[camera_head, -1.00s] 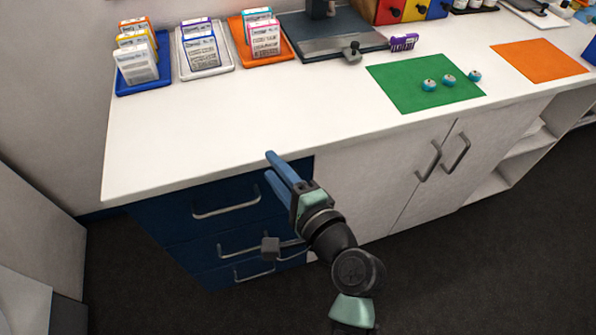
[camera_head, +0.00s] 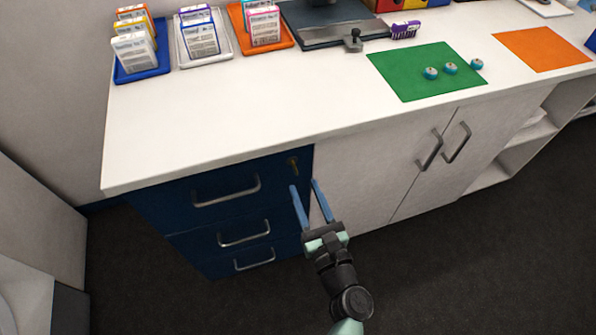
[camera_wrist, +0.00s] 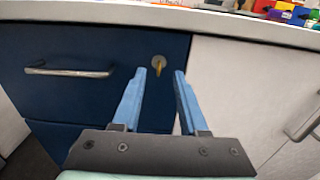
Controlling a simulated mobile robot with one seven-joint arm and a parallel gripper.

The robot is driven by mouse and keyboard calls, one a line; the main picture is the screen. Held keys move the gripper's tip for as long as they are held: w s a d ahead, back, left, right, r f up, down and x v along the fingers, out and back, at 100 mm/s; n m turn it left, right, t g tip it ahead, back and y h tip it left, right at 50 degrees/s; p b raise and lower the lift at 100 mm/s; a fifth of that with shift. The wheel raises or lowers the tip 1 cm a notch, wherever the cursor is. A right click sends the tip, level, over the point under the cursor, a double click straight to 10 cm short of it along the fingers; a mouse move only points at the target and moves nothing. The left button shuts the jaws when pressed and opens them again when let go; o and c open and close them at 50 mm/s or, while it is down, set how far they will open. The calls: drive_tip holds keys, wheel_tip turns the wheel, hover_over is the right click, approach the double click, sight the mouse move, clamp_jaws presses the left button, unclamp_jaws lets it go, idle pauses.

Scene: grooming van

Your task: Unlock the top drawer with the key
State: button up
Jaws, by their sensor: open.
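The blue top drawer (camera_head: 222,188) is shut, with a grey bar handle (camera_head: 226,192). A brass key (camera_head: 294,164) stands in the round lock near the drawer's upper right corner. In the wrist view the key (camera_wrist: 158,68) sticks out of a round lock plate, a little beyond my fingertips and between their lines. My gripper (camera_head: 305,187) is open and empty, its two blue fingers pointing at the cabinet, just below the key in the head view. In the wrist view my gripper (camera_wrist: 166,73) shows both fingers apart, not touching the key.
Two more blue drawers (camera_head: 243,232) lie below, both shut. White cupboard doors (camera_head: 385,170) with grey handles are to the right. The white countertop (camera_head: 240,115) overhangs the drawers and holds trays of boxes and a green mat (camera_head: 400,78).

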sight(297, 172)
drive_tip(key=x, duration=0.5)
drive_tip(key=shift+w+a, duration=0.2)
drive_tip(key=shift+w, duration=0.05)
clamp_jaws()
